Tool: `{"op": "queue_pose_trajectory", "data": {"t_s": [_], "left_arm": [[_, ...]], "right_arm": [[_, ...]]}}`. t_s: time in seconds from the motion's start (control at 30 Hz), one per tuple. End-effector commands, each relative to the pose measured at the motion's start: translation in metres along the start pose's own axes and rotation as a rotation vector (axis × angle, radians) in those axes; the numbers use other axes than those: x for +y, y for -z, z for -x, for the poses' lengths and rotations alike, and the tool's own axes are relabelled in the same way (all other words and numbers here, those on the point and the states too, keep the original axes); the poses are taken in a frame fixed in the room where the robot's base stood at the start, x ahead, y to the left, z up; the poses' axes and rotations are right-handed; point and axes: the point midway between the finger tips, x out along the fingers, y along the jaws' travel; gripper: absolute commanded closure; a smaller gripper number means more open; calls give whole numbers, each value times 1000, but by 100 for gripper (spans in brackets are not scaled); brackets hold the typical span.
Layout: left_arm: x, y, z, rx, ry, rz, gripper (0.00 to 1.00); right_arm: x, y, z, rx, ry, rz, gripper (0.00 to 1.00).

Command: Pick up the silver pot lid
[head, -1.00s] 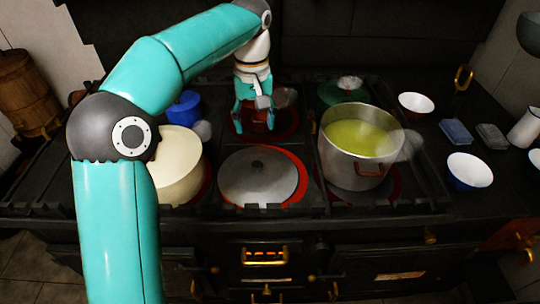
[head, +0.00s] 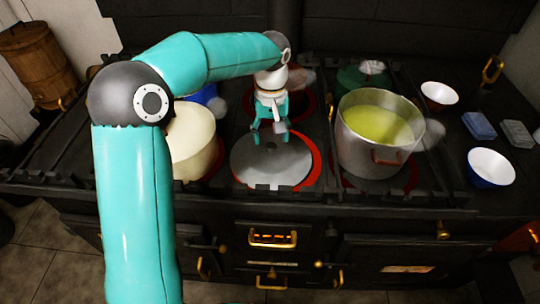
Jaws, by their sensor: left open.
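The silver pot lid (head: 268,170) lies flat on the front middle red-ringed burner of the black stove. It is a round grey disc with a small dark knob at its middle. My left gripper (head: 270,136) points down over the far part of the lid, close to the knob. Its fingers are open with nothing between them, and they cover a little of the lid's far side. I cannot tell how high above the lid the fingertips are. My right gripper is not in view.
A silver pot (head: 373,155) of yellow-green soup stands right of the lid. A cream pot (head: 193,143) stands to the left, partly behind my arm. A blue pot (head: 207,97) and a green lidded pot (head: 362,75) are behind.

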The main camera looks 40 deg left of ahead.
Motion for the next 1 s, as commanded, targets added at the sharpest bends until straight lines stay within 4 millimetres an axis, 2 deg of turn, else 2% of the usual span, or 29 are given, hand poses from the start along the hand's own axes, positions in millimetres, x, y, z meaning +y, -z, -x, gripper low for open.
{"op": "queue_pose_trajectory", "data": {"t_s": [0.3, 0.63, 1.0], "left_arm": [[-1, 1, -42, -4, 2, -1, 38], [-1, 2, -48, -1, 0, 0, 40], [0, 2, -48, -1, 0, -1, 100]], "right_arm": [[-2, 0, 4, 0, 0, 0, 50], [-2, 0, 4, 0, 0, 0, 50], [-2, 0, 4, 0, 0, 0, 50]]}}
